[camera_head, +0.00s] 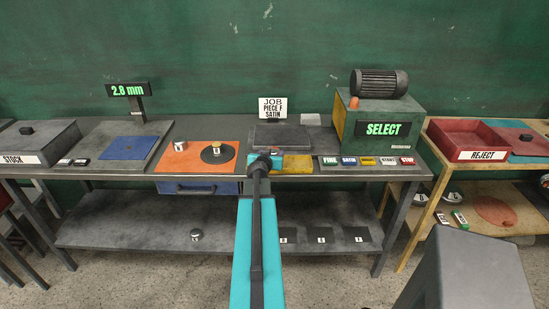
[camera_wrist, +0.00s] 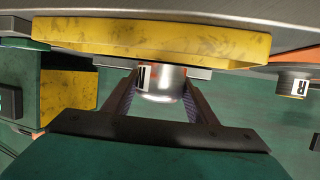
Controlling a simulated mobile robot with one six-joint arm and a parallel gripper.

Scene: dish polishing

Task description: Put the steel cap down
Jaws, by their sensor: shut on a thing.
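My gripper (camera_wrist: 160,98) is shut on a small bright steel cap (camera_wrist: 163,88) with a white label, between its two dark fingers in the wrist view. A yellow, worn slab (camera_wrist: 150,38) lies right above the cap in that picture; I cannot tell if they touch. In the head view my arm reaches forward to the bench, and its end (camera_head: 274,153) is by the yellow mat (camera_head: 298,163); the held cap is not clear there.
An orange mat (camera_head: 165,164) holds a white-labelled cylinder (camera_head: 179,146) and a dark disc (camera_head: 211,158). The green machine (camera_head: 345,128) and labelled buttons (camera_head: 367,161) are on the right. Another labelled cap (camera_wrist: 290,86) shows in the wrist view. The blue mat (camera_head: 128,148) is bare.

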